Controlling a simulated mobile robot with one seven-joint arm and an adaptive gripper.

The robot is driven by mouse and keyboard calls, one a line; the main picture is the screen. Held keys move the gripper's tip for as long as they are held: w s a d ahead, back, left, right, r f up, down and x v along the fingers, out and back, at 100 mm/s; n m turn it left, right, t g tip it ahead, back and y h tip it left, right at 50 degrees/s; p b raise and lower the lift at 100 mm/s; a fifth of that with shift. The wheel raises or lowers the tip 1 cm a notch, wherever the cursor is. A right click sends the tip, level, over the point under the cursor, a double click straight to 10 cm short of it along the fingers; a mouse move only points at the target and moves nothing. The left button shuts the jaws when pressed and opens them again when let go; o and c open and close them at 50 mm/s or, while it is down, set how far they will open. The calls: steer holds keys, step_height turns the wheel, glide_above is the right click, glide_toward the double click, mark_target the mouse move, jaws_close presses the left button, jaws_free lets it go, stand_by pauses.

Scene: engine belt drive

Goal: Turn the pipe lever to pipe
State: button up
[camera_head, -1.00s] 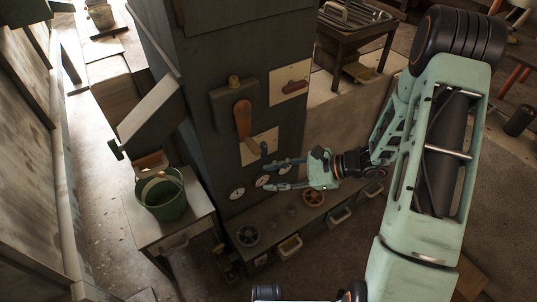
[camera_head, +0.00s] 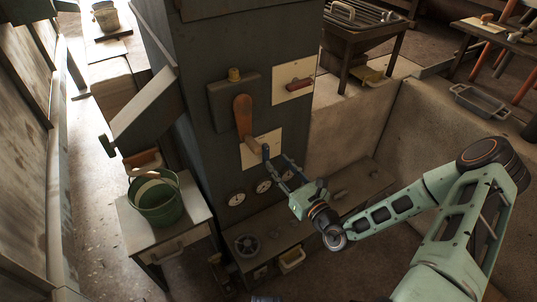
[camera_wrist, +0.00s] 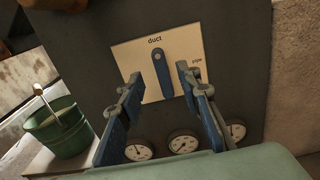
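The pipe lever (camera_wrist: 161,72) is a short blue bar on a cream plate (camera_wrist: 128,60) marked "duct" at the top and "pipe" at the right. It stands nearly upright, its upper end toward "duct". In the head view the lever (camera_head: 265,151) shows small on its plate (camera_head: 248,157) on the dark cabinet. My gripper (camera_wrist: 158,78) is open, with its blue fingers on either side of the lever in the wrist view. In the head view my gripper (camera_head: 278,162) is just below and right of the lever. I cannot tell whether the fingers touch it.
Several round gauges (camera_wrist: 184,142) sit below the plate. An orange-brown lever (camera_head: 242,117) and a red-handled plate (camera_head: 293,90) are above it. A green bucket (camera_head: 155,200) stands on a side table at the left. A low shelf (camera_head: 262,238) juts out below the gauges.

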mark_target(267, 151)
steer(key=b+x, duration=0.1)
steer(key=x, duration=0.5)
steer(key=shift+w+a, duration=0.25)
steer(key=shift+w, duration=0.05)
jaws_close()
